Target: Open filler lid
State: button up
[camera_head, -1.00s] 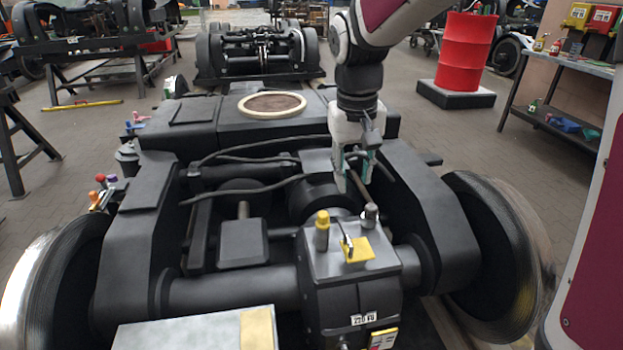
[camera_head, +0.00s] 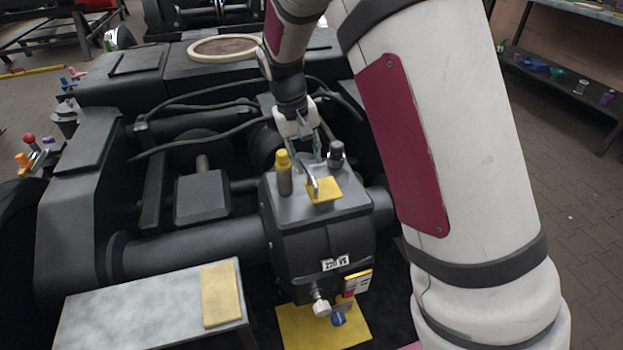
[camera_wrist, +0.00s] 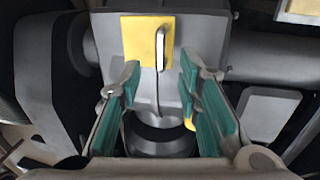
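The gearbox (camera_head: 318,225) has a yellow plate (camera_head: 323,190) with an upright bent metal handle (camera_head: 312,184) on its top. A yellow-capped post (camera_head: 284,172) and a dark-capped post (camera_head: 336,154) stand behind the plate. I cannot tell for sure which part is the filler lid. My gripper (camera_head: 317,152) is open and empty, with green finger pads, just behind the handle and between the two posts.
A grey bench top (camera_head: 140,310) with a yellow pad (camera_head: 221,295) stands at the front left. A yellow plate (camera_head: 305,325) lies below the gearbox. Black hoses (camera_head: 200,140) run behind. My own arm covers much of the right side of the head view.

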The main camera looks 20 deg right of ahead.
aim_at(313, 180)
jog(key=f+b, duration=0.1)
jog(key=f, duration=0.2)
jog(key=d+f, duration=0.1)
jog(key=f, duration=0.2)
jog(key=shift+d+f+b, duration=0.1)
jog(key=shift+b, duration=0.25)
grip_shut()
